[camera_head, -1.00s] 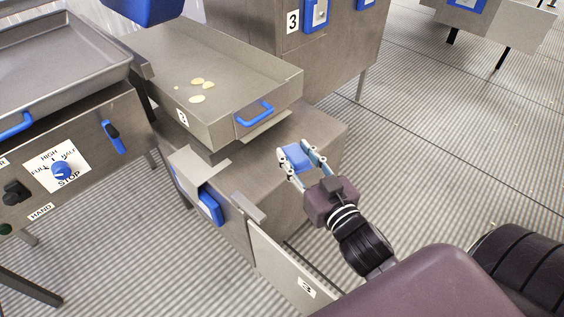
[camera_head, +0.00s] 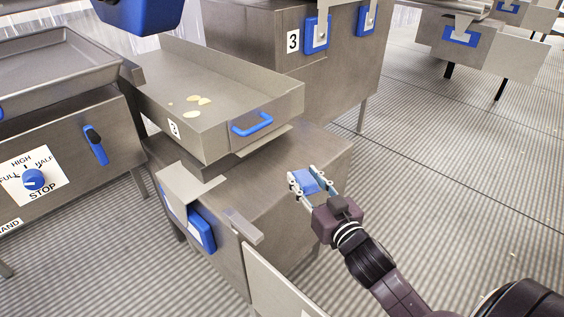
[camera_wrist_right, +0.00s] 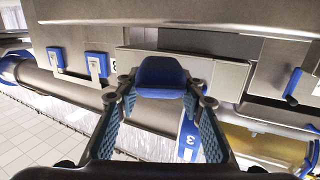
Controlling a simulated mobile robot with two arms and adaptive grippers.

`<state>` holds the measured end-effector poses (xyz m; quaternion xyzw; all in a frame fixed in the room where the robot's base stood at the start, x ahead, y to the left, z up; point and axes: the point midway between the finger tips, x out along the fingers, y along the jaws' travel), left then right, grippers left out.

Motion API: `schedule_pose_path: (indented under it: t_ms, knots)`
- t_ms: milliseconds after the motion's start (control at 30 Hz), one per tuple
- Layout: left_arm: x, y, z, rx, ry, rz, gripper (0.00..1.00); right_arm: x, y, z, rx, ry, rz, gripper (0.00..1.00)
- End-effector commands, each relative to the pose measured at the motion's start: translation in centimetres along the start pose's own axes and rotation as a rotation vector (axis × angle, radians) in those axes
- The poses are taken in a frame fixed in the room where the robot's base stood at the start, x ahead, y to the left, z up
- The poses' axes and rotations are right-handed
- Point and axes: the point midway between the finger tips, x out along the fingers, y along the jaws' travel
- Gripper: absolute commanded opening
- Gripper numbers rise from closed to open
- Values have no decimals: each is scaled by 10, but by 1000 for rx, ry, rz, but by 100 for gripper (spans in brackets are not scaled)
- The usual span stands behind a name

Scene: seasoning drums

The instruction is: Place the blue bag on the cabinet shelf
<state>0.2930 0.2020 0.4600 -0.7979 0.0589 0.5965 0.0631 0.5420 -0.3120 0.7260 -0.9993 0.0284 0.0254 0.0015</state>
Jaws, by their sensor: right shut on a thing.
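My right gripper (camera_head: 303,176) is shut on the blue bag (camera_head: 309,182), a small blue block-like thing held between its two fingers. In the head view they appear in front of the right side of a low metal cabinet (camera_head: 285,160); the height above it is hard to tell. In the right wrist view the blue bag (camera_wrist_right: 162,78) sits between the fingertips. The cabinet's pale door (camera_head: 272,277) stands open at the front, and its inside is hidden from the head view. I cannot tell which surface is the shelf. My left gripper is not in view.
A metal tray (camera_head: 225,92) with a blue handle and several yellow chips juts out above the cabinet. A control panel with a blue knob (camera_head: 33,179) is at the left. A taller cabinet marked 3 (camera_head: 345,75) stands behind. The striped floor to the right is open.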

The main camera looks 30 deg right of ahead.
Motion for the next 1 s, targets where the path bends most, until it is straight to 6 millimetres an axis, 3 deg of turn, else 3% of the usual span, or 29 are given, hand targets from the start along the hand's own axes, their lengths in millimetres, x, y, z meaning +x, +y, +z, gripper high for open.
schedule_pose_path:
  t_ms: [600, 833, 1000]
  knots:
    - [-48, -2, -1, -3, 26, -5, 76, 125, 0, -6, -2, 2, 1, 11]
    - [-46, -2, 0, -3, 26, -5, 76, 142, 0, -6, -1, -1, 0, 11]
    - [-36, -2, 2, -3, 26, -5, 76, 142, 0, 15, 0, -4, 1, 11]
